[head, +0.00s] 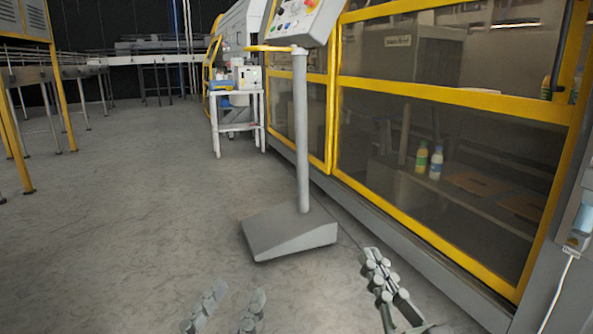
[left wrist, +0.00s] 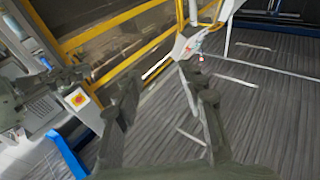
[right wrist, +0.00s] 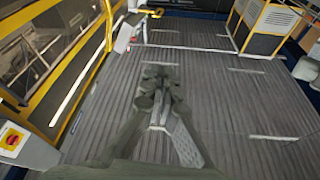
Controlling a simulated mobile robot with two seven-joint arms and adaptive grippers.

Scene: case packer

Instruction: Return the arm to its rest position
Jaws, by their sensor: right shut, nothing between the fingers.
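My left gripper (head: 228,306) is low in the head view, above the grey floor, with its two fingers apart. In the left wrist view the fingers of my left gripper (left wrist: 166,104) are spread with nothing between them. My right gripper (head: 378,268) is to its right, beside the foot of the grey pedestal. In the right wrist view the fingers of my right gripper (right wrist: 160,88) lie together with nothing held. Both grippers are clear of other things as far as I can see.
The control panel (head: 300,17) stands on a pedestal with a wide base (head: 289,234) just ahead. The yellow-framed machine (head: 450,95) runs along the right, with bottles (head: 421,159) behind its panes. A small white table (head: 238,128) stands further back.

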